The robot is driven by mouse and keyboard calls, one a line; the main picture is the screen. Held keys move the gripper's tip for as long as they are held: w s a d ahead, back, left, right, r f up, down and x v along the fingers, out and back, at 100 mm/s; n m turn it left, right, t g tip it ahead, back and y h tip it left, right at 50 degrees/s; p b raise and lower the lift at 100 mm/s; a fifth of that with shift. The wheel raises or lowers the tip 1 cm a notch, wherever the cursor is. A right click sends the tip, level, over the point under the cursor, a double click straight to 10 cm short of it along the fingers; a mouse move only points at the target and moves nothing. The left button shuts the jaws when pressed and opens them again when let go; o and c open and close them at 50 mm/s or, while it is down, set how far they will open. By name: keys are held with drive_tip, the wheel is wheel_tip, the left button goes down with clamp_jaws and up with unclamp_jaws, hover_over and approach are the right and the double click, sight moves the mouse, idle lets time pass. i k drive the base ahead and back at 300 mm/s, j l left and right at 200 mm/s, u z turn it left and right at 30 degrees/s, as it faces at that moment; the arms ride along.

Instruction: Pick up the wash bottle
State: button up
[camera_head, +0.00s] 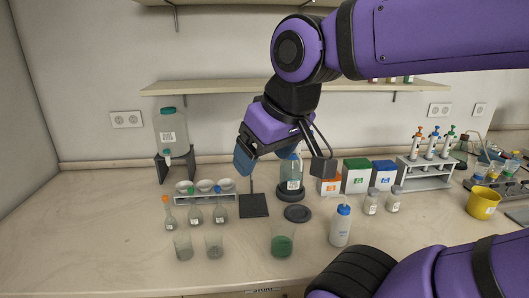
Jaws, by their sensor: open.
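The wash bottle (340,229), white with a blue cap and a label, stands upright on the bench at the front, right of centre. My gripper (283,165) hangs above the bench, higher up in the picture and to the left of the wash bottle. Its two fingers are spread wide with nothing clearly held between them. A labelled clear bottle (291,178) on a dark base shows behind and below the gripper, partly covered by it. My arm's lower link comes close to the wash bottle's lower right in the picture.
A beaker of green powder (282,244) stands left of the wash bottle. Two small jars (371,203) (394,200) stand to its right. Boxes (356,176) and a pipette rack (425,172) stand behind. A yellow beaker (481,204) is at right. A shelf (215,87) hangs above.

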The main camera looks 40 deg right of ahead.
sight(342, 219)
drive_tip(key=z, duration=1.4)
